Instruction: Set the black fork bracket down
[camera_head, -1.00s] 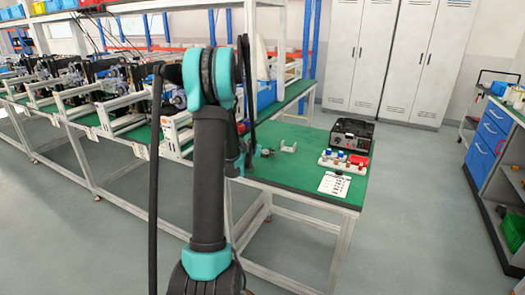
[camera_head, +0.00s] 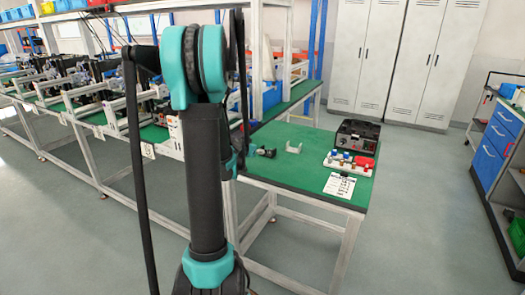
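My arm stands upright in front of the camera and covers most of the wrist area. My gripper (camera_head: 254,150) shows only as a small teal and dark part at the right of the arm, over the green table; its fingers are too small to make out. A small dark piece (camera_head: 266,153) is at its end, possibly the black fork bracket; I cannot tell whether it is held or touches the table. The green table (camera_head: 300,181) lies below it.
A pale U-shaped bracket (camera_head: 294,147) lies on the table. To its right are a black case (camera_head: 357,133), a white rack with coloured parts (camera_head: 348,164) and a printed sheet (camera_head: 339,185). Green surface is clear in front. A blue drawer cabinet (camera_head: 494,147) stands right.

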